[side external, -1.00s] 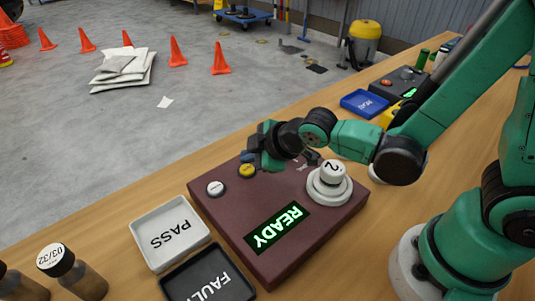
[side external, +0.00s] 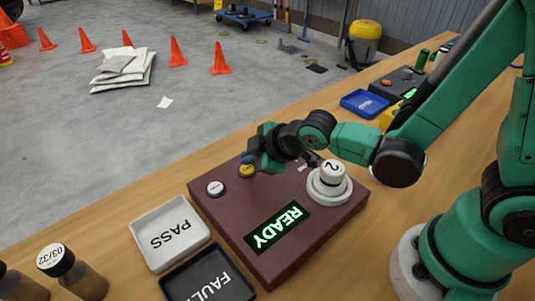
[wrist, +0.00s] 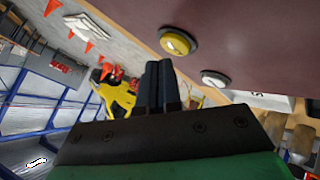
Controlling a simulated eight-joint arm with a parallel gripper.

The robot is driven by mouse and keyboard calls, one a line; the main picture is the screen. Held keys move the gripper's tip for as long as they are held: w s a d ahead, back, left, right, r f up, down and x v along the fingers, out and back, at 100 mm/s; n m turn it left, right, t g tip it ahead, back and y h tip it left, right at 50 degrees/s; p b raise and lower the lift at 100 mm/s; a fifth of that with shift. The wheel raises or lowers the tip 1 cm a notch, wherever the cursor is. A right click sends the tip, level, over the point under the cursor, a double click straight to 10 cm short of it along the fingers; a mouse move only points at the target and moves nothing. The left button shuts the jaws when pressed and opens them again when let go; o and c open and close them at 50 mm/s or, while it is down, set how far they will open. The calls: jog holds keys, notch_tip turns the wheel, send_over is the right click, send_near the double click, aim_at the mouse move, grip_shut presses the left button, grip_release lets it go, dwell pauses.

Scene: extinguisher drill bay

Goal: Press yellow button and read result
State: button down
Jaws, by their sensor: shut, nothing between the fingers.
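The yellow button (side external: 247,171) sits near the far edge of the maroon box (side external: 225,215). It also shows in the wrist view (wrist: 177,41), just above and right of the fingertips. My gripper (side external: 250,160) is shut and empty, with its fingers close beside the yellow button; I cannot tell if they touch it. In the wrist view the closed fingers (wrist: 158,68) point toward the box. A white button (side external: 215,188) lies left of the yellow one. The green display (side external: 277,228) on the box reads READY. A white dial marked 2 (side external: 330,182) stands on the box's right side.
A white PASS tray (side external: 203,247) and a black FAULT tray (side external: 165,284) stand left of and in front of the box. Brown bottles (side external: 85,275) stand at lower left. A blue tray (side external: 364,103) and a dark device lie farther back on the wooden table.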

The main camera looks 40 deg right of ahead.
aim_at(251, 170)
jog(key=shift+r, duration=0.2)
jog(key=shift+r, duration=0.1)
jog(key=shift+r, duration=2.4)
jog(key=s+d+r+m+g+h, duration=0.2)
jog(key=s+d+m, duration=0.5)
jog(key=d+m, duration=0.2)
jog(key=shift+s+d+r+m, duration=0.25)
jog(key=shift+d+r+m, duration=0.15)
jog(key=shift+m, duration=0.8)
